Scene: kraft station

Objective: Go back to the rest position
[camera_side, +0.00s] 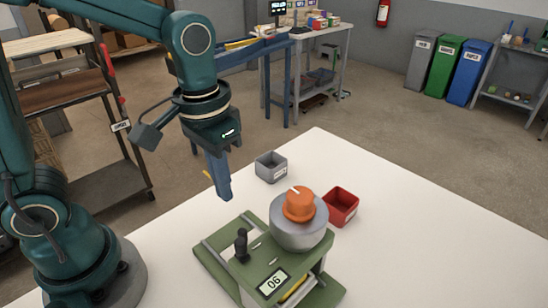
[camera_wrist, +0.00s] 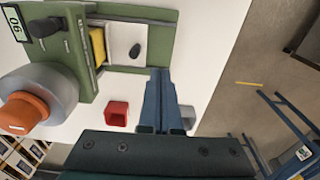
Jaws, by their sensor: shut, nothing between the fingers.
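My gripper (camera_side: 225,194) is shut and empty. It points down above the white table, behind and left of the green device (camera_side: 222,262), clear of it in the side view. In the wrist view its blue fingers (camera_wrist: 160,74) lie together. The device has an orange knob (camera_side: 299,205) on a grey round body (camera_side: 298,236), a black lever (camera_side: 241,245) and a small display (camera_side: 273,281). The wrist view shows the device (camera_wrist: 155,18) at upper left, with a yellow piece (camera_wrist: 97,45) and a small dark object (camera_wrist: 135,50) at it.
A grey bin (camera_side: 271,167) and a red bin (camera_side: 341,207) stand on the white table (camera_side: 420,235) behind the device. The table's right side is clear. A shelf rack (camera_side: 100,190) stands at the left, a blue workbench (camera_side: 262,75) behind, and coloured waste bins (camera_side: 443,68) at the far wall.

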